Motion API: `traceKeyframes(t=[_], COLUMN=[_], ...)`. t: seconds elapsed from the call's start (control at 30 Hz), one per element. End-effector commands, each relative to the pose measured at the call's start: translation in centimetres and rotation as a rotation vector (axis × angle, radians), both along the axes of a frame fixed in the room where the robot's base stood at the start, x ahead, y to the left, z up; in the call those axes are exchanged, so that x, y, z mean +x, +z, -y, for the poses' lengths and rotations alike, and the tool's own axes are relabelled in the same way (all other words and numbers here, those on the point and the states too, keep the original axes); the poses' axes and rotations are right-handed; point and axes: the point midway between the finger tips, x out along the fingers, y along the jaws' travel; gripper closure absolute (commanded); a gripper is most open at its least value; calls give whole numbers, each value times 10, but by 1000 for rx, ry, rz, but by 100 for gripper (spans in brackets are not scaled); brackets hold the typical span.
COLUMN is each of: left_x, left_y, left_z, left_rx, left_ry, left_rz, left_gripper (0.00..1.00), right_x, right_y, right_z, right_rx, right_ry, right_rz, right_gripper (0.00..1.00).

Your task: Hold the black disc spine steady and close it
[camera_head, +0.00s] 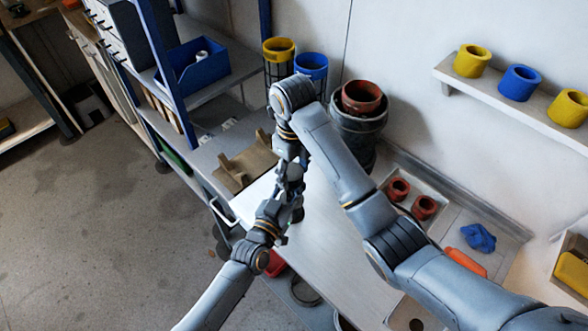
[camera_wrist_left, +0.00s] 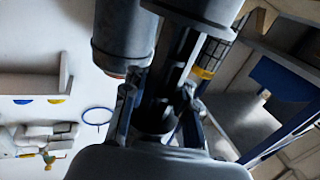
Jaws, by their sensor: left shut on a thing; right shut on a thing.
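My right gripper (camera_head: 290,182) points down over the workbench from its raised arm. My left gripper (camera_head: 277,212) reaches in from below and meets it, and the two are close together. In the left wrist view a dark, long piece, which looks like the black disc spine (camera_wrist_left: 168,88), stands between the fingers of my left gripper (camera_wrist_left: 158,105), shut on it. My right gripper is shut too. What it grips is mostly hidden by the fingers and wrists in the head view, so I cannot tell whether the spine is open or closed.
The workbench (camera_head: 340,255) holds a brown stand (camera_head: 247,162), a dark bin with a red pot (camera_head: 361,97), red rings (camera_head: 423,207) and a blue piece (camera_head: 478,238). A blue post and shelf unit stand left. A wall shelf (camera_head: 505,95) carries yellow and blue rings.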

Motion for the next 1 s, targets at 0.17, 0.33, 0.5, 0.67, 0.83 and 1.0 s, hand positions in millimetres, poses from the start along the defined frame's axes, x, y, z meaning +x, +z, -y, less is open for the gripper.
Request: traceKeyframes(t=[0.17, 0.33, 0.5, 0.67, 0.83, 1.0], left_x=[-1, -1, -1, -1, -1, -1], left_y=[-2, -2, -2, -2, -2, -2], left_z=[0, 0, 0, 0, 0, 0], left_rx=[2, 2, 2, 2, 2, 2], left_ry=[-1, -1, -1, -1, -1, -1], left_rz=[-4, -4, -4, -4, -4, -4], left_gripper=[100, 100, 100, 100, 100, 100], right_x=[1, 2, 1, 1, 6, 20], right_y=[2, 2, 1, 1, 6, 25], right_z=[0, 0, 0, 0, -6, -25], right_rx=[0, 1, 0, 0, 18, 59], right_ry=[-10, -8, -7, -6, 59, 333], right_rz=[6, 6, 4, 3, 27, 110], right_gripper=[67, 36, 23, 26, 26, 26])
